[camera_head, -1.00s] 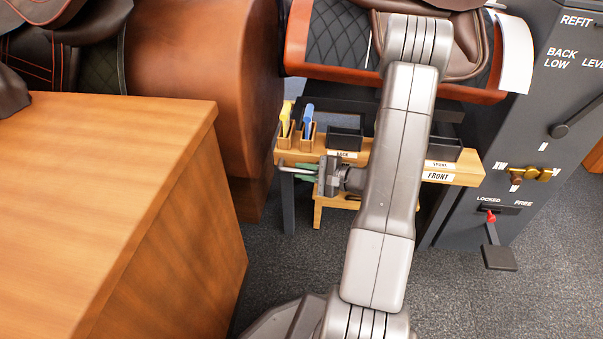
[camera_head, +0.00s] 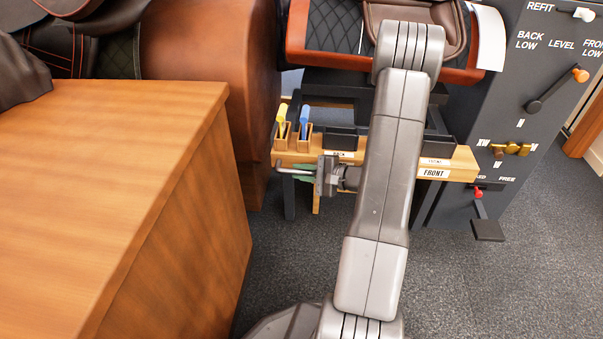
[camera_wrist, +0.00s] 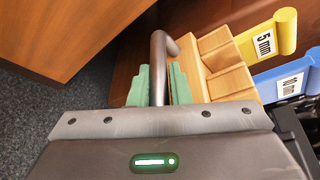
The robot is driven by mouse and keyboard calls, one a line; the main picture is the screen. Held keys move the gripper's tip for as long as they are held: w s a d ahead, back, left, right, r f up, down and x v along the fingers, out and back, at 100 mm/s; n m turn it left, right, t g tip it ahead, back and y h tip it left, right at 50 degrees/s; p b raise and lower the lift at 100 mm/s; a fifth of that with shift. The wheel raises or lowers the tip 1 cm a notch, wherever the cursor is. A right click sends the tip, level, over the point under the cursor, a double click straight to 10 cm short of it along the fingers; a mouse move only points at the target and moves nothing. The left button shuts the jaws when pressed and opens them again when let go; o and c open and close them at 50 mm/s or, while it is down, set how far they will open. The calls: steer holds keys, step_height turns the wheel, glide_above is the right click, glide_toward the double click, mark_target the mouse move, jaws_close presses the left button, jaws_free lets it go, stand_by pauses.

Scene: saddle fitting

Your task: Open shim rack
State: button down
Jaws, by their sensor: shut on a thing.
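The shim rack (camera_head: 375,165) is a long wooden tray with FRONT labels, low between the brown saddle-shaped body and the dark lever panel. A bent grey bar handle (camera_head: 283,170) is at its left end. My gripper (camera_head: 305,173) is at that end, its green fingers on either side of the bar. In the wrist view my gripper (camera_wrist: 160,88) is shut on the handle (camera_wrist: 158,65), beside the rack's wooden slots (camera_wrist: 225,65). A yellow 5 mm shim (camera_wrist: 268,38) and a blue 10 mm shim (camera_wrist: 288,78) stand in it. My arm hides the rack's middle.
A wooden bench (camera_head: 120,190) fills the left side. The dark lever panel (camera_head: 475,120) stands at the right, with a pedal (camera_head: 488,230) low on it. Grey carpet (camera_head: 480,290) is clear in front.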

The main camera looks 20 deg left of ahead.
stand_by(0.3)
steer(key=c, duration=1.4)
jaws_free()
steer(key=shift+o, duration=0.2)
steer(key=shift+d, duration=0.1)
steer(key=p+v, duration=0.3)
steer(key=v, duration=1)
steer(key=shift+d+p, duration=0.35)
steer(key=shift+p, duration=0.05)
steer(key=b+x, duration=0.3)
steer(key=x, duration=1)
steer(key=shift+a+b, duration=0.15)
steer(key=shift+b, duration=0.2)
steer(key=shift+a, duration=0.35)
